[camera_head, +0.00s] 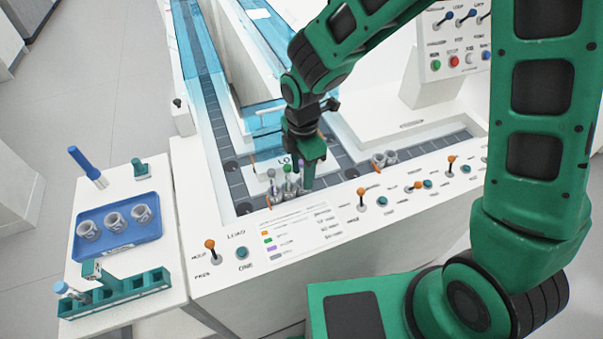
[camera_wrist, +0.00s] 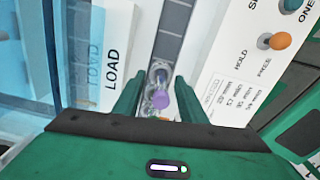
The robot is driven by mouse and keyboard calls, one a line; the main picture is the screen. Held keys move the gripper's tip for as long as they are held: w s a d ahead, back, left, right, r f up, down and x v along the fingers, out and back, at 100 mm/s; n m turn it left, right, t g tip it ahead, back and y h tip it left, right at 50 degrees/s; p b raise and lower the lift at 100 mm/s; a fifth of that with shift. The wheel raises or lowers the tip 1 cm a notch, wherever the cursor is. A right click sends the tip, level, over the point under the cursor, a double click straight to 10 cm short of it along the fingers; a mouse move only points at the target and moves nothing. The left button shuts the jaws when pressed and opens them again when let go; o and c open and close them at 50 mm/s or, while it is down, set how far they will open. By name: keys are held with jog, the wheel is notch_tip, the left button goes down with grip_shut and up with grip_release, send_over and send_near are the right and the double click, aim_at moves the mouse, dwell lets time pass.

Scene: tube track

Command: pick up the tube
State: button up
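A tube with a purple cap (camera_wrist: 160,99) stands on the dark track, between the two fingers of my gripper (camera_wrist: 157,92) in the wrist view. There is a visible gap on both sides of the cap, so my gripper is open and not touching it there. Another tube with a pale grey top (camera_wrist: 160,74) stands just beyond it. In the head view my gripper (camera_head: 299,176) points down over the track by the front panel, beside a small group of tubes (camera_head: 273,184). The fingers partly hide that group. The tubes' lower parts are hard to make out.
The front panel (camera_head: 335,240) has orange levers and teal buttons close to the track. Clear blue guards (camera_head: 200,60) line the far track. At left are a blue tray (camera_head: 152,205) with three grey holders and a green rack (camera_head: 160,279) with a blue-capped tube (camera_head: 62,288).

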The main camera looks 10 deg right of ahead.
jog(key=c, duration=0.9)
jog(key=shift+r, duration=0.15)
notch_tip(320, 180, up, 10)
jog(key=shift+f, duration=0.1)
